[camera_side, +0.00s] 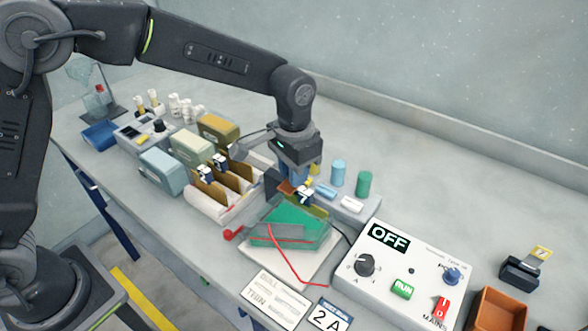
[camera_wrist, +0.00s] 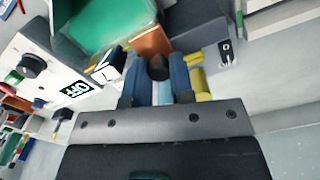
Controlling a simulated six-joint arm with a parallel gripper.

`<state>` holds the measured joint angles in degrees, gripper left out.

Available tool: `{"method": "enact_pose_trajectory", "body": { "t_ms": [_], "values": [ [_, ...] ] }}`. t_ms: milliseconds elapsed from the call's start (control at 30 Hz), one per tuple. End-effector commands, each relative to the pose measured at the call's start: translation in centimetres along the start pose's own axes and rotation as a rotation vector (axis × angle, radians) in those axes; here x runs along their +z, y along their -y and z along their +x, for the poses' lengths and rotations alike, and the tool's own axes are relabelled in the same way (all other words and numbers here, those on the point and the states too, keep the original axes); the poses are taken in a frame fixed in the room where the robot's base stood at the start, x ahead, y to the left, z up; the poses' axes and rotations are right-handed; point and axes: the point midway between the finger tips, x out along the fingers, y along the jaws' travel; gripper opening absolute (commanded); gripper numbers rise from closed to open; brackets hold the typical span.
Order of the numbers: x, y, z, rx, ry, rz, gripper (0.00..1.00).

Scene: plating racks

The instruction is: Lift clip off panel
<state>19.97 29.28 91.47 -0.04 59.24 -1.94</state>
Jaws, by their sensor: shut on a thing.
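My gripper (camera_side: 292,176) points down over the far edge of the green bath (camera_side: 292,236). In the wrist view its blue fingers (camera_wrist: 157,85) are closed around a dark clip (camera_wrist: 158,67). In the side view the clip (camera_side: 305,196) shows a white tag marked 7 just under the fingers. A copper-brown panel (camera_wrist: 150,42) is right by the clip in the wrist view. A bit of the panel (camera_side: 286,187) shows beside the fingers in the side view. Whether clip and panel still touch is hard to tell.
A rack (camera_side: 222,210) holding brown panels with tagged clips stands left of the bath. A control box (camera_side: 385,300) reading OFF is at the right, with a brown tray (camera_side: 497,312) and another dark clip (camera_side: 519,272) beyond it. Cylinders (camera_side: 364,184) stand behind the gripper.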

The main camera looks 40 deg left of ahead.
Motion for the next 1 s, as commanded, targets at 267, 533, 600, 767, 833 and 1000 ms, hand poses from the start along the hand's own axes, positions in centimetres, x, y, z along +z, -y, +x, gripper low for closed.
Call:
{"method": "enact_pose_trajectory", "body": {
  "t_ms": [267,533,600,767,833,1000],
  "values": [
    [1.1,3.4,-0.1,0.0,0.0,-0.004,0.0],
    [1.2,3.8,-0.1,-0.004,0.0,-0.001,0.0],
    [1.2,3.9,-0.1,-0.005,0.0,-0.001,0.28],
    [1.2,3.8,0.0,-0.004,0.001,-0.001,0.33],
    [1.2,3.7,0.0,-0.003,0.001,-0.001,0.33],
    [1.1,3.7,-0.8,-0.002,-0.002,-0.001,0.33]
  ]
}}
